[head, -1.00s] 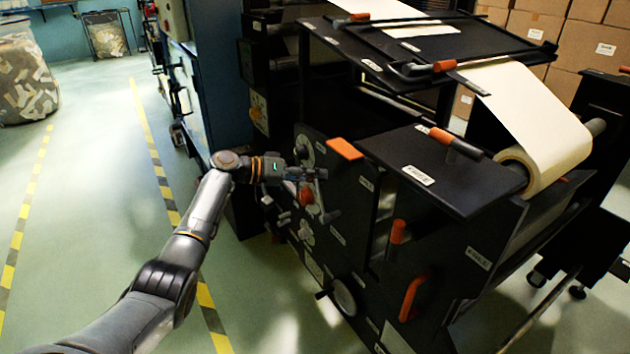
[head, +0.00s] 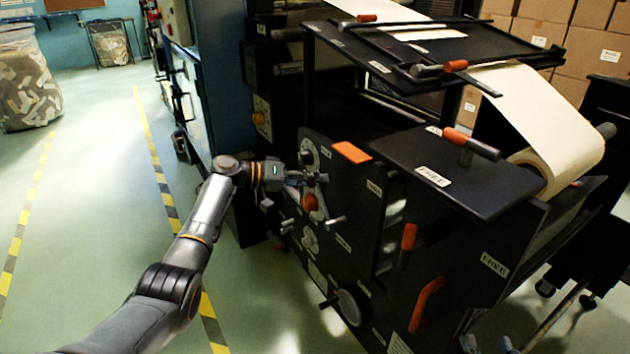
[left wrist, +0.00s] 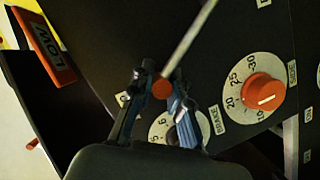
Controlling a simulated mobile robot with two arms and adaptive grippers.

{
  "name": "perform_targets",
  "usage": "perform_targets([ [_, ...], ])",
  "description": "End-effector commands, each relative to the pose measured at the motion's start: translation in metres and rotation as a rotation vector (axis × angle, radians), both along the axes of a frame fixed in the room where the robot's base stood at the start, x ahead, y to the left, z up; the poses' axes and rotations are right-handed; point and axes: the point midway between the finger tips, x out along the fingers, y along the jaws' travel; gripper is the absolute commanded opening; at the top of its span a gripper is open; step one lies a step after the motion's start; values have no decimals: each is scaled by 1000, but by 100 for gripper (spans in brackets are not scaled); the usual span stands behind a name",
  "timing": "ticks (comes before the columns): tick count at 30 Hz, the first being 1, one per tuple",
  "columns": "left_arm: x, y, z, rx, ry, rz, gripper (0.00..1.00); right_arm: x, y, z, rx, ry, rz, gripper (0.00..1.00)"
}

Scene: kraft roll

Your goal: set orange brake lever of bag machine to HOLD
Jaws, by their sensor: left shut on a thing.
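My left gripper (head: 322,179) is at the side panel of the black bag machine (head: 475,185). In the left wrist view its two fingers (left wrist: 161,80) are shut around the small round orange tip (left wrist: 162,89) of a thin metal lever. The rod (left wrist: 190,45) runs from the tip toward the upper right. Behind the fingers is a white dial (left wrist: 160,128) with a BRAKE label (left wrist: 218,120) at its right; the fingers hide part of it. I cannot read a HOLD mark. My right gripper is not in view.
An orange knob (left wrist: 262,92) on a numbered dial is right of the fingers. An orange plate (left wrist: 45,50) marked LOW is at upper left. Other orange handles (head: 408,240) stick out of the machine. Floor left of the machine is open, with striped tape (head: 160,180).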

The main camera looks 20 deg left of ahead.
Motion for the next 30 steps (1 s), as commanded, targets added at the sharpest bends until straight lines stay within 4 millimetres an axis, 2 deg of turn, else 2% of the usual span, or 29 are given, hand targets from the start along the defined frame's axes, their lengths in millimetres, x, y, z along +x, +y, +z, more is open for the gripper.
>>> perform_targets([
  [2, -2, 0, -7, 8, 13, -2, 0, 0, 0, -1, 0, 1, 0, 40],
  [3, -2, 0, -7, 8, 13, -2, 25, 0, 0, -1, 0, 1, 0, 40],
  [6, -2, 0, -7, 7, 12, -2, 42, 0, 0, -1, 0, 1, 0, 40],
  [17, -3, 5, -2, 4, 5, 1, 42, 0, 0, -1, -1, 3, 1, 40],
  [20, -9, 14, 0, 3, 4, 2, 42, 0, 0, -1, -1, 3, 1, 40],
  [30, -48, 72, 17, 5, 5, 2, 42, 0, 0, -1, 0, 2, 0, 40],
])
